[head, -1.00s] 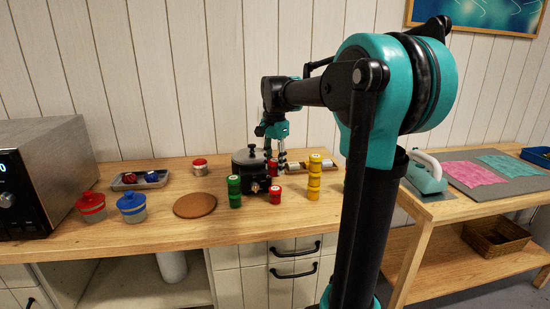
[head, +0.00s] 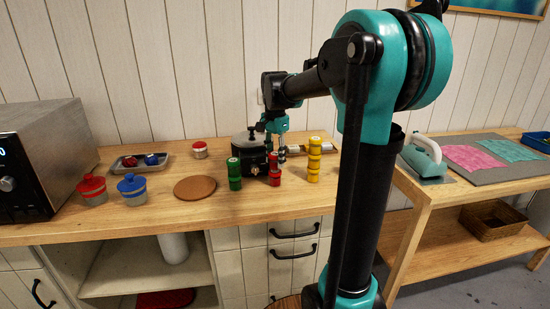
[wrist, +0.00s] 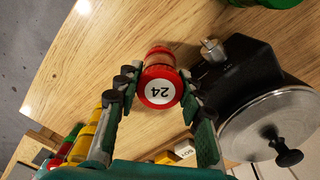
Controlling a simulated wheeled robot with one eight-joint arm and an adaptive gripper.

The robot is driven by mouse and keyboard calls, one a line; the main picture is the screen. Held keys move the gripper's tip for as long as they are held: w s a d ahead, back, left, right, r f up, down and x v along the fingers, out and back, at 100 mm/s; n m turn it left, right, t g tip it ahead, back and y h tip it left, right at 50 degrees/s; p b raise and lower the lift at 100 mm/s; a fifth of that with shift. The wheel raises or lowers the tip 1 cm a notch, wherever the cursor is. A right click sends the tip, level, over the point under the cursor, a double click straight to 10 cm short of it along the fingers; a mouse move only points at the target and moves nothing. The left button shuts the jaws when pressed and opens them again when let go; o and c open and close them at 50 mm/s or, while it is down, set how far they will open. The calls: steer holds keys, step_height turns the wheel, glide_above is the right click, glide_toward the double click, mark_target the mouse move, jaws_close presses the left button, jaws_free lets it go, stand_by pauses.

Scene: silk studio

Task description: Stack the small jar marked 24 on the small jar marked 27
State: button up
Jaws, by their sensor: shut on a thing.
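The small red jar marked 24 (wrist: 160,88) is between the fingers of my gripper (wrist: 158,100), its white numbered lid facing the wrist camera. In the head view this jar (head: 273,160) is upright, directly above another small red jar (head: 275,179) on the bench. The two look in line; I cannot tell whether they touch. The lower jar's number is not readable. My gripper (head: 275,150) is shut on the upper jar, coming down from above.
A black pot with a lid (head: 247,142) stands close behind and left of the red jars. A green stack (head: 234,175) is left and a taller yellow stack (head: 314,160) right. A brown round mat (head: 195,188) lies farther left. Bare bench lies in front.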

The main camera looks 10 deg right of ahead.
steer(key=shift+f, duration=0.6)
steer(key=o, duration=1.3)
steer(key=shift+c, duration=0.2)
steer(key=shift+r, duration=0.1)
